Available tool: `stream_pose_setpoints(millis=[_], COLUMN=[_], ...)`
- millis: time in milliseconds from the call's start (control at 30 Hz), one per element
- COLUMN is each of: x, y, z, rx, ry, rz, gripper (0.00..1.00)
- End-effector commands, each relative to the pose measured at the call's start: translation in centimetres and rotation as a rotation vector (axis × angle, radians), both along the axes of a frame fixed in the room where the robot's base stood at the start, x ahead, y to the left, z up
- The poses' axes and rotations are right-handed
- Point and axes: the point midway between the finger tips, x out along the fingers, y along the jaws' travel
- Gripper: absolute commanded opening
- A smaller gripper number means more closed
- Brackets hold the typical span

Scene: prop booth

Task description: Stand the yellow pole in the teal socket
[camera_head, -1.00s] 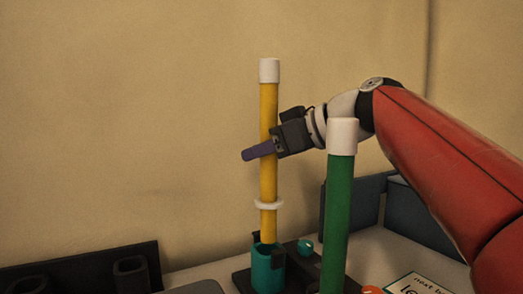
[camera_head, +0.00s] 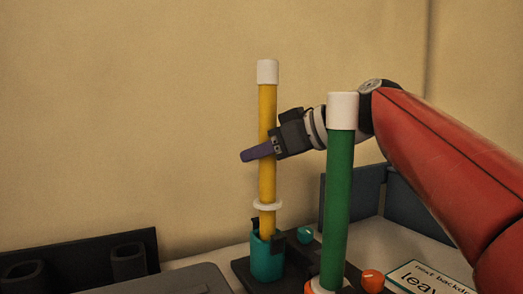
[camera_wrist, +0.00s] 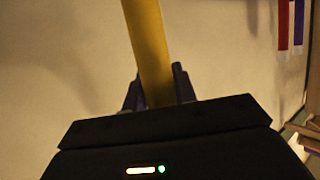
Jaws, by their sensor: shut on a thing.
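The yellow pole (camera_head: 267,185) has a white cap on top and a white ring low down. It stands about upright over the teal socket (camera_head: 267,262), and its lower end is hidden by the socket's rim. The ring is a little above the rim. I cannot tell how deep the end sits. My gripper (camera_head: 262,151) is shut on the pole around its middle. In the wrist view the yellow pole (camera_wrist: 149,50) runs between the jaws (camera_wrist: 158,88), leaning slightly in that picture.
A green pole (camera_head: 338,195) with a white cap stands in front, right of the socket, with an orange-ringed base. An orange knob (camera_head: 372,281) and a teal knob (camera_head: 304,234) are close by. A dark rack (camera_head: 75,258) is at left, a lettered card (camera_head: 432,277) at right.

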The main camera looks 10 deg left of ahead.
Motion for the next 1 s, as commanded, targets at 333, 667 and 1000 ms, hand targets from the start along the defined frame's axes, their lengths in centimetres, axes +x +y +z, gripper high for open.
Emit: stream_pose_setpoints(millis=[333,667,1000], x=[0.0,0.0,0.0], y=[0.0,0.0,0.0], z=[-1.6,-2.9,-4.2], rx=[0.0,0.001,0.001], ry=[0.0,-0.001,-0.001], rz=[0.0,-0.001,-0.001], gripper=[0.01,0.01,0.01])
